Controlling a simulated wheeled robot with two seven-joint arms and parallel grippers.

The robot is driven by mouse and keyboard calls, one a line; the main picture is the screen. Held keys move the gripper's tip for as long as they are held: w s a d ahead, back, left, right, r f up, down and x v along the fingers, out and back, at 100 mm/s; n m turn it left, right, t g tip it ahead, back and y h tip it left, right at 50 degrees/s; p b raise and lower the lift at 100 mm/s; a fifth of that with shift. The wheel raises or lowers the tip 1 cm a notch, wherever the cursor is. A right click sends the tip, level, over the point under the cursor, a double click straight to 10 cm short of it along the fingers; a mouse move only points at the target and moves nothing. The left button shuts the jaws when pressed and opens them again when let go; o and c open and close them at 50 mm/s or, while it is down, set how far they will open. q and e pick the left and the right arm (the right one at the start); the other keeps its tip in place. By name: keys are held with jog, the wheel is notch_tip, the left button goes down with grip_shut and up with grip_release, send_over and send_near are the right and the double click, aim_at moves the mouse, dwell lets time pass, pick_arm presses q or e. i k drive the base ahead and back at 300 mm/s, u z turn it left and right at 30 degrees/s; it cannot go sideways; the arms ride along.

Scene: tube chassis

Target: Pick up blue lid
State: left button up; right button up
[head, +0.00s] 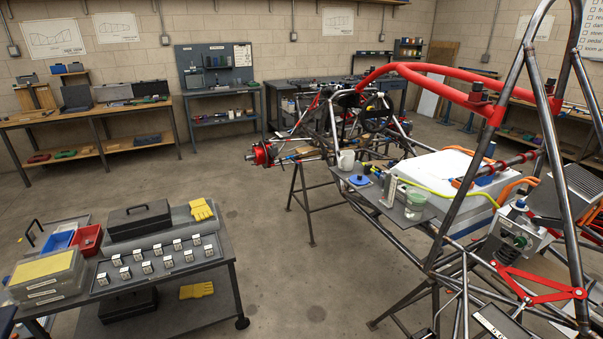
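A small blue lid (358,180) with a raised knob lies on the narrow grey shelf (375,208) on the near side of the tube chassis. A white mug (345,160) stands just behind it and to the left. A clear jar (415,203) with something greenish in it stands on the same shelf, to the right. Neither of my grippers shows in the head view.
The tube chassis (540,100) with red and bare steel tubes fills the right side. A cart (225,262) with cases, small labelled blocks and yellow gloves (201,209) stands at the lower left. Workbenches line the back wall. The floor (290,270) between cart and chassis is clear.

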aim_at(359, 180)
jog(key=u, duration=0.45)
jog(key=i, duration=1.35)
jog(key=z, duration=0.15)
